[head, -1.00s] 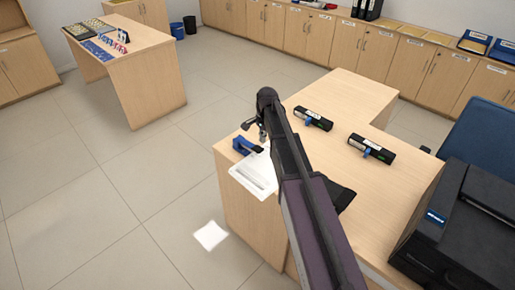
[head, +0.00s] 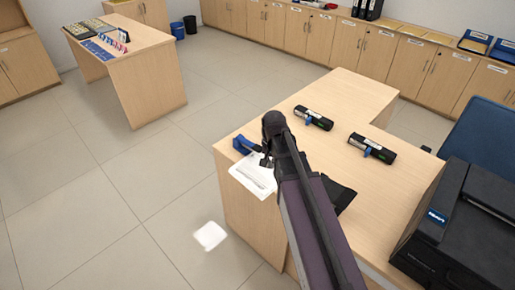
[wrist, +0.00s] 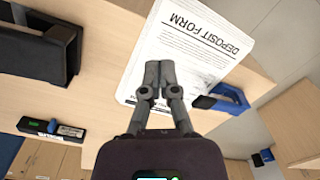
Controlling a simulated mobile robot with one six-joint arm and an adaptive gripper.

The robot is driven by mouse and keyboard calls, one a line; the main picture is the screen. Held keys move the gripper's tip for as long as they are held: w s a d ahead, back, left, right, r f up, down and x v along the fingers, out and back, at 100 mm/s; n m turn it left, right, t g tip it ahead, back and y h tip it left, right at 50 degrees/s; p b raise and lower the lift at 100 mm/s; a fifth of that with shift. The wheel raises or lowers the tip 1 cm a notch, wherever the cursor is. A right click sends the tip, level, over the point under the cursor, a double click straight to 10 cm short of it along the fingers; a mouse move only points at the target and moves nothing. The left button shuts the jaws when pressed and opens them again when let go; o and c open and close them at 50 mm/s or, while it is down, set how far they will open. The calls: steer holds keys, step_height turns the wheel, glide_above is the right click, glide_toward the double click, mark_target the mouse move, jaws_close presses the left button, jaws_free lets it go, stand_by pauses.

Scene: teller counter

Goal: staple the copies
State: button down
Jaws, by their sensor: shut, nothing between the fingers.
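The copies (head: 252,174) are a white stack of paper on the near left corner of the counter. In the wrist view the stack (wrist: 190,45) reads "DEPOSIT FORM". A blue and black stapler (head: 243,145) lies just beyond the stack; in the wrist view it (wrist: 232,96) sits beside the stack's edge, its black end towards the paper. My gripper (wrist: 158,72) is shut and empty, its fingertips over the stack's edge part. In the head view my gripper (head: 267,158) covers part of the stack. I cannot tell whether it touches the paper.
Two black bar-shaped devices with blue parts (head: 313,118) (head: 371,149) lie on the counter (head: 345,95). A black printer (head: 465,225) stands at the right, by a blue chair (head: 485,125). A white patch or sheet (head: 210,236) shows on the floor.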

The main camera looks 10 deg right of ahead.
steer(key=s+n, duration=0.5)
steer(key=s, duration=0.4)
steer(key=shift+s+f, duration=0.2)
steer(key=shift+s, duration=0.15)
steer(key=shift+s, duration=0.1)
steer(key=shift+s, duration=0.25)
